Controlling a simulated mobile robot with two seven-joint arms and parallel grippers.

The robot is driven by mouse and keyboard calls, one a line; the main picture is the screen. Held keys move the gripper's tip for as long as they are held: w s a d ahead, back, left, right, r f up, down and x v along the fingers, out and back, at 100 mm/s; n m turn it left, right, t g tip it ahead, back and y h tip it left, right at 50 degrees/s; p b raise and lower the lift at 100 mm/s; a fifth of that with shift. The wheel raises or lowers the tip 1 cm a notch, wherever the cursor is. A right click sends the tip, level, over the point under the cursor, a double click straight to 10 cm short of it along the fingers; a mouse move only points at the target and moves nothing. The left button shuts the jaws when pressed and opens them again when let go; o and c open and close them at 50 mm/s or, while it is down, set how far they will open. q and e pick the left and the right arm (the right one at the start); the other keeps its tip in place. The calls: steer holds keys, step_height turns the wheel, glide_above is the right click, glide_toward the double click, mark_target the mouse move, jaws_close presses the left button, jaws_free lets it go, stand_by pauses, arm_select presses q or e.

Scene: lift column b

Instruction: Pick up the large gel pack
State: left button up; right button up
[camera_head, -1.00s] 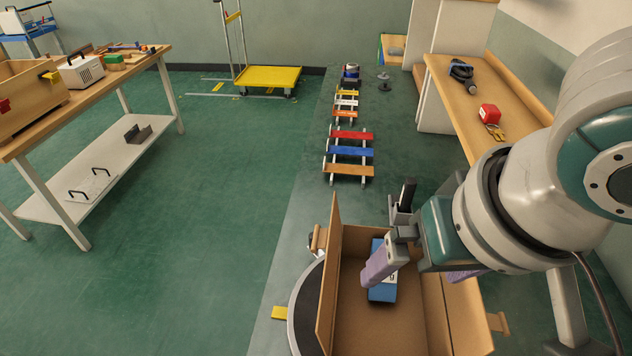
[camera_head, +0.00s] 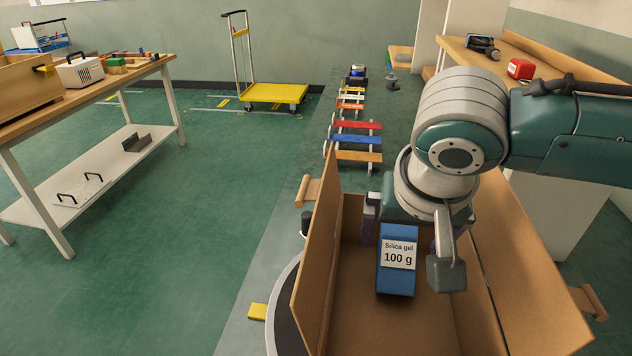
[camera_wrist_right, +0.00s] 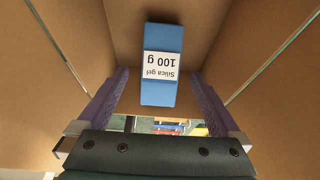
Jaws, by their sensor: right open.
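The large gel pack (camera_head: 397,277) is a blue block with a white label reading "Silica gel 100 g". It is inside the open cardboard box (camera_head: 318,262). In the right wrist view the gel pack (camera_wrist_right: 160,92) lies between and beyond the two purple fingers. My right gripper (camera_head: 405,243) is over the box; its fingers are apart with the pack in line between them, and no contact shows. The right gripper (camera_wrist_right: 160,100) is open and empty in the wrist view. My left gripper is not in view.
The box's raised flaps stand on both sides of my right gripper. A wooden workbench (camera_head: 88,88) is at left, a yellow trolley (camera_head: 275,93) at the back. Coloured rollers or bars (camera_head: 355,140) lie beyond the box. A red item (camera_head: 521,69) sits on the right bench.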

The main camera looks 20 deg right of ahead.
mark_target(399, 246)
steer(key=b+x, duration=0.1)
steer(key=x, duration=0.3)
jaws_close()
stand_by(0.8)
